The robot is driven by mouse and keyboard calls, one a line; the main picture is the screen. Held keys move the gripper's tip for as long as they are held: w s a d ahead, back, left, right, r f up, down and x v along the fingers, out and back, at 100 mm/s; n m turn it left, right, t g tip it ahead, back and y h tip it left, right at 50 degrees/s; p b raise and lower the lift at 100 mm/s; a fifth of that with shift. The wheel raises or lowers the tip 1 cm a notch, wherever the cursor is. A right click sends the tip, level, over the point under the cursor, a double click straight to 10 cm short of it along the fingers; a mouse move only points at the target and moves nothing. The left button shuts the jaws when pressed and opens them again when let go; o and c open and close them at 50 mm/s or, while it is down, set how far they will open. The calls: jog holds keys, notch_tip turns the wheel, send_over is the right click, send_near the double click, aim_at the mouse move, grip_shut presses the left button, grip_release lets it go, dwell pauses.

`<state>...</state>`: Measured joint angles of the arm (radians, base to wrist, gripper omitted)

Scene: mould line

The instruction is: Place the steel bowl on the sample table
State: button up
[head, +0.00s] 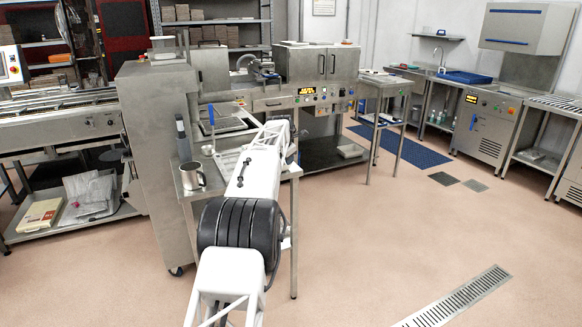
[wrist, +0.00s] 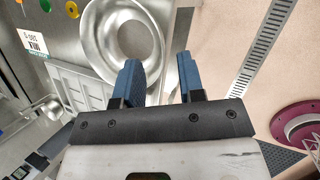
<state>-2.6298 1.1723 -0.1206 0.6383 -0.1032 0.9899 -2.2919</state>
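The steel bowl (wrist: 94,38) shows in the wrist view, shiny and round, on a steel table top. In the head view my arm hides it. My gripper (wrist: 162,72) is open, with two blue fingers apart and nothing held between them. In the picture the left finger overlaps the bowl and the right finger lies past its right edge, so the rim falls between them. I cannot tell how far the fingertips are above it or whether they touch. A small steel table (head: 385,82) stands at the back centre-right; I cannot tell whether it is the sample table.
A steel mug (head: 191,177) stands on the near table (head: 190,193) left of my arm. A pale divided tray (wrist: 78,82) and a ladle (wrist: 50,108) lie beside the bowl. The floor on the right is open, with a drain grate (head: 455,300).

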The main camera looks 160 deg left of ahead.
aim_at(288, 168)
jog(key=shift+x, duration=2.05)
jog(key=shift+c, duration=0.3)
grip_shut()
